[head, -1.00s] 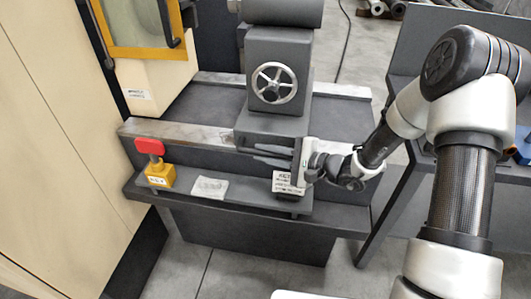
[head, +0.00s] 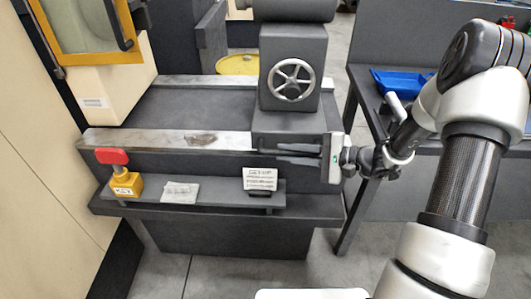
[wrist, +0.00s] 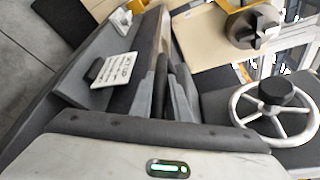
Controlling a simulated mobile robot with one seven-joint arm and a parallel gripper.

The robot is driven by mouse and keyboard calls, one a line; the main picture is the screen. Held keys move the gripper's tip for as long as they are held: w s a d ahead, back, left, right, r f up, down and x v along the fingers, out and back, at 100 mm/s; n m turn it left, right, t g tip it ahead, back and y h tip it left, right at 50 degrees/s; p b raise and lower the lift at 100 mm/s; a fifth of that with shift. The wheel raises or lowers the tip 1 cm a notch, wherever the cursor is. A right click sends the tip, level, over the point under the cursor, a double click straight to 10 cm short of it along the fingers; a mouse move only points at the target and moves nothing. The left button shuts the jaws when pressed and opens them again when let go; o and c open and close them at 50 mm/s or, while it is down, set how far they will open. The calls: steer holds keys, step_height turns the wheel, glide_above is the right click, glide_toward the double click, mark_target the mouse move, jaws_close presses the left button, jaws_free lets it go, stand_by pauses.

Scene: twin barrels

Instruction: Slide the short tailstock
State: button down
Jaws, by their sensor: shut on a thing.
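The short tailstock (head: 293,50) is a dark grey block with a spoked silver handwheel (head: 292,80). It stands upright on the bed rail (head: 180,140), at the rail's right end in the head view. My gripper (head: 282,155) is at the front of its base, coming in from the right. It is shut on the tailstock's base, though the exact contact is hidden. In the wrist view the handwheel (wrist: 272,108) shows at right, and the dark fingers (wrist: 170,90) point up the middle.
A front shelf holds a red-topped yellow box (head: 126,183), a flat pale packet (head: 180,192) and a lettered card (head: 260,179). A machine with a yellow-framed window (head: 90,30) stands at left. A side table with a blue tray (head: 400,82) is at right.

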steer(key=shift+d, duration=1.3)
steer(key=shift+f, duration=0.1)
steer(key=c, duration=1.7)
jaws_free()
steer(key=shift+d, duration=0.15)
steer(key=p+v, duration=0.1)
steer(key=v, duration=1.6)
steer(key=shift+s+d+r+p, duration=0.1)
steer(key=shift+s+r+p, duration=0.1)
steer(key=shift+p, duration=0.2)
